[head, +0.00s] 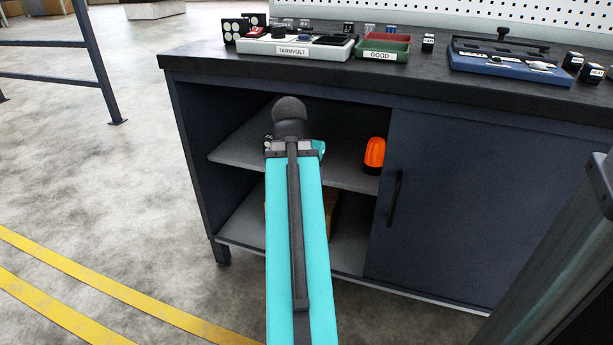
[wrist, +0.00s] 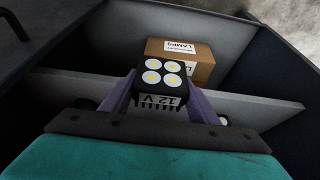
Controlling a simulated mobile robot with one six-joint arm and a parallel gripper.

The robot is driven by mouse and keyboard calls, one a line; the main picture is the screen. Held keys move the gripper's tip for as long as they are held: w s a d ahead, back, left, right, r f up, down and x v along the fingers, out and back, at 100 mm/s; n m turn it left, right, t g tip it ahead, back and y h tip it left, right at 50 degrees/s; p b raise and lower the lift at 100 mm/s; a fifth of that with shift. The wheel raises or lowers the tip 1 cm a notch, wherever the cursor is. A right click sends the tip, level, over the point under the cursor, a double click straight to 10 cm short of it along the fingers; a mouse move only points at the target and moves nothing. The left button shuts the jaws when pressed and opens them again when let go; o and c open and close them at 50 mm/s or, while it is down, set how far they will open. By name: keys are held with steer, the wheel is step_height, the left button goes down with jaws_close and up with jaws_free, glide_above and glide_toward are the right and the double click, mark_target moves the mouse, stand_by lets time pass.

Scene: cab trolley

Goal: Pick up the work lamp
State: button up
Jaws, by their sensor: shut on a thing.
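The work lamp (wrist: 161,82) is a black block with four round white and yellow lights and a "12 V" label. It sits between the fingers of my gripper (wrist: 160,92) in the wrist view, and the gripper is shut on it. In the head view my arm reaches into the open left side of the cabinet (head: 225,100). There my gripper and the lamp are mostly hidden by my own arm; only a small part of the lamp (head: 268,141) shows. Whether the lamp touches the shelf (head: 235,150), I cannot tell.
An orange beacon (head: 374,154) stands on the shelf to the right. A cardboard box labelled "LAMPS" (wrist: 198,62) is in the cabinet. A sliding door (head: 450,190) closes the right half. The worktop (head: 210,55) overhangs the opening and holds trays and small parts.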

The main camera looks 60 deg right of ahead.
steer(key=shift+s+a+f+b, duration=0.15)
steer(key=shift+a+b, duration=0.35)
steer(key=shift+b, duration=0.4)
steer(key=shift+s+a+b, duration=0.1)
steer(key=shift+a+b, duration=0.4)
steer(key=shift+b, duration=0.35)
steer(key=shift+s+a+b, duration=0.15)
steer(key=shift+a+b, duration=0.45)
steer(key=shift+b, duration=0.2)
steer(key=shift+r, duration=0.2)
